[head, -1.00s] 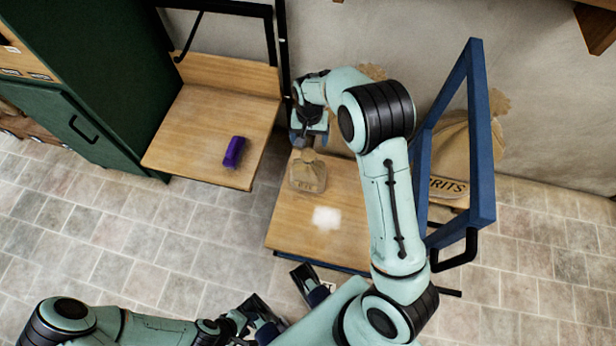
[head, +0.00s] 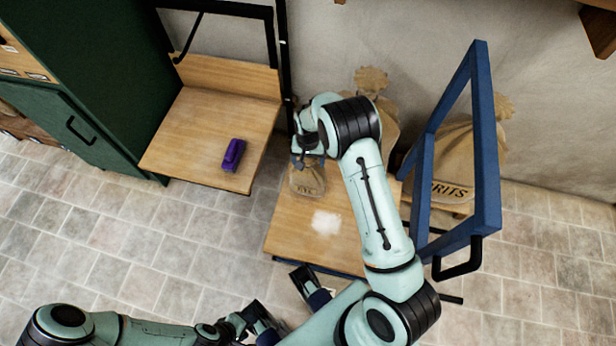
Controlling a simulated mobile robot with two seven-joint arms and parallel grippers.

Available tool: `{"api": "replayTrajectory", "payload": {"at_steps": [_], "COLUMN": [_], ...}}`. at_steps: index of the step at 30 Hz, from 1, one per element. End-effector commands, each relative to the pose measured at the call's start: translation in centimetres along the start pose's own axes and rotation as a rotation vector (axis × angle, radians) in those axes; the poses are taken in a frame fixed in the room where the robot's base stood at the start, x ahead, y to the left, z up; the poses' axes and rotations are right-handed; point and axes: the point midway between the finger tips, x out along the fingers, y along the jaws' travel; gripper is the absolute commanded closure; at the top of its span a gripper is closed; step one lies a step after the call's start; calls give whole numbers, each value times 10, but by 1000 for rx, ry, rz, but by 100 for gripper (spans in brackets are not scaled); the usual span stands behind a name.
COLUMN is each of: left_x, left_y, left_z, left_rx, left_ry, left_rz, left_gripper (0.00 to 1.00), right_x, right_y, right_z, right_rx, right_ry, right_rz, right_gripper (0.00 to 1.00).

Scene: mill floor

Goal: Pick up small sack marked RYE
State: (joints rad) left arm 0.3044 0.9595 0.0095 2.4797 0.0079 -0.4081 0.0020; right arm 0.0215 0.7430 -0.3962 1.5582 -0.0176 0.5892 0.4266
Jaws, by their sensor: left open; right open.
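The small sack marked RYE (head: 308,181) stands on the wooden deck (head: 290,228) of a blue-framed cart, toward its back left corner. Its dark lettering faces me, small but readable as RYE. My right gripper (head: 307,163) is open at the top of the sack, and its jaws hide the sack's neck. I cannot tell whether the fingers touch the cloth. My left gripper (head: 284,298) is open and empty, low in the picture in front of the cart.
A purple object (head: 233,155) lies on another wooden platform (head: 190,135) at the left, beside a green cabinet (head: 90,60). A white powdery patch (head: 326,222) marks the deck. Larger sacks (head: 465,160) stand behind the cart's blue frame (head: 484,150). My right arm crosses the deck.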

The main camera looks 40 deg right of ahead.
Motion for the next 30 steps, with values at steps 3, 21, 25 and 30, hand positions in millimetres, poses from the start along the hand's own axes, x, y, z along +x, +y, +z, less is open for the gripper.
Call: {"api": "replayTrajectory", "payload": {"at_steps": [3, 21, 25, 30], "left_x": [0, 0, 0, -1], "left_y": [0, 0, 0, 0], "left_z": [0, 0, 0, 0], "left_rx": [0, 0, 0, 0], "left_ry": [1, 0, 0, -1], "left_rz": [0, 0, 0, 0], "left_gripper": [57, 57, 57, 57], "right_x": [2, 0, 0, -7], "right_y": [0, -1, -1, -1], "right_z": [0, -2, -2, -2], "right_rx": [0, 0, 0, 0], "right_ry": [0, 4, 4, 6], "right_rz": [0, -3, -3, -4], "right_gripper": [17, 100, 100, 100]}}
